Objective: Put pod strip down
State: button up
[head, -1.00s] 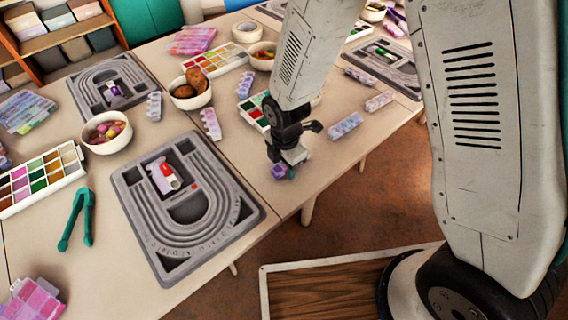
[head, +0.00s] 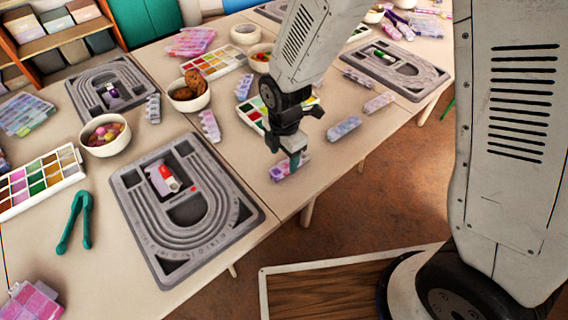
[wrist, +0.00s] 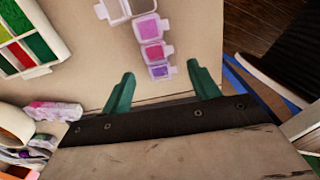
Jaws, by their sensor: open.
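A pod strip (head: 290,167) with pink and purple lidded pods lies on the table near its front edge. In the wrist view the strip (wrist: 152,49) runs away from my gripper, its purple end pod between the two fingertips in the picture. My gripper (head: 293,158) points down at the strip in the head view and partly covers it. In the wrist view my gripper (wrist: 160,70) has its teal fingers wide apart, with a gap on both sides of the end pod.
More pod strips lie nearby: one to the right (head: 343,127), another beyond it (head: 378,103), and one to the left (head: 209,125). A paint-like bead tray (head: 247,116) sits behind my gripper. A grey bead board (head: 236,226) is at left. The table edge is close in front.

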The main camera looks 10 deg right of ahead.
aim_at(284, 169)
jog(key=s+d+r+m, duration=0.3)
jog(key=d+r+m, duration=0.25)
jog(key=r, duration=0.45)
jog(key=s+d+r+m, duration=0.2)
jog(key=d+r+m, duration=0.35)
jog(key=r, duration=0.45)
jog(key=s+d+r+m, duration=0.3)
jog(key=s+d+m, duration=0.2)
jog(key=s+m, duration=0.1)
jog(key=s+d+r+m+t, duration=0.1)
jog(key=s+d+r+m, duration=0.2)
jog(key=s+m, duration=0.4)
jog(key=shift+s+d+r, duration=0.4)
jog(key=shift+s+d, duration=0.35)
jog(key=shift+d, duration=0.15)
